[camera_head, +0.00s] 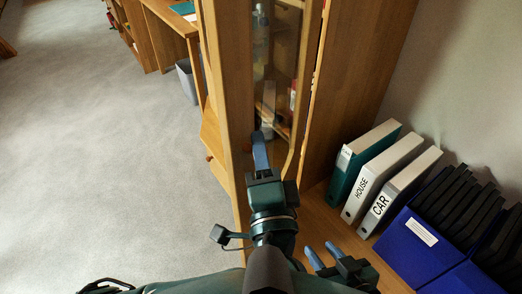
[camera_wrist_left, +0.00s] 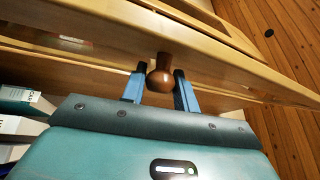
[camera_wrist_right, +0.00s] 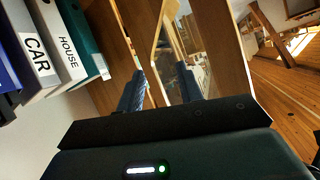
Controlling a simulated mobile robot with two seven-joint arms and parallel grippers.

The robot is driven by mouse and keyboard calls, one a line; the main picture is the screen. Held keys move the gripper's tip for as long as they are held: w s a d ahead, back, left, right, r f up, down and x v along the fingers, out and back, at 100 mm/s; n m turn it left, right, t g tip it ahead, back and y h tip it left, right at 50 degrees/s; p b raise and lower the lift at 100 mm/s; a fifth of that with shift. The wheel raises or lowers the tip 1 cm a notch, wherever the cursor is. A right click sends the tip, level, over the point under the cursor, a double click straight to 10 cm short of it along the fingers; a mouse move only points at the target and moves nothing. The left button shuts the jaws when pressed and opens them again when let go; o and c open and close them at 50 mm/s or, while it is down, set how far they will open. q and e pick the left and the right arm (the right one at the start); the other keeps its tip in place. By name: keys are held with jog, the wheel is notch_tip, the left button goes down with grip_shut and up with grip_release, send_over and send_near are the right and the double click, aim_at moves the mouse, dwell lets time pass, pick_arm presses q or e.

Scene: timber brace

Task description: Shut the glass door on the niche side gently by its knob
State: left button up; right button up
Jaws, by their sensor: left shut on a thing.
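The glass door (camera_head: 277,62) stands in a tall wooden cabinet, with bottles and small items showing through or behind its pane. The glass also shows in the right wrist view (camera_wrist_right: 176,46). How far the door stands open is hard to tell. Its round brown knob (camera_wrist_left: 160,76) sits between the blue fingers of my left gripper (camera_wrist_left: 160,88), which is shut on it. In the head view my left gripper (camera_head: 261,150) is at the door's lower part and hides the knob. My right gripper (camera_head: 322,258) is open and empty, low in front of the cabinet near the shelf.
A teal binder (camera_head: 362,160), white binders marked HOUSE (camera_head: 378,180) and CAR (camera_head: 400,192) and a blue box (camera_head: 412,246) of dark files stand on the wooden shelf to the right. A grey bin (camera_head: 187,80) stands by the desk. The carpet (camera_head: 100,150) at left is clear.

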pick_arm(q)
grip_shut()
jog(key=shift+a, duration=0.1)
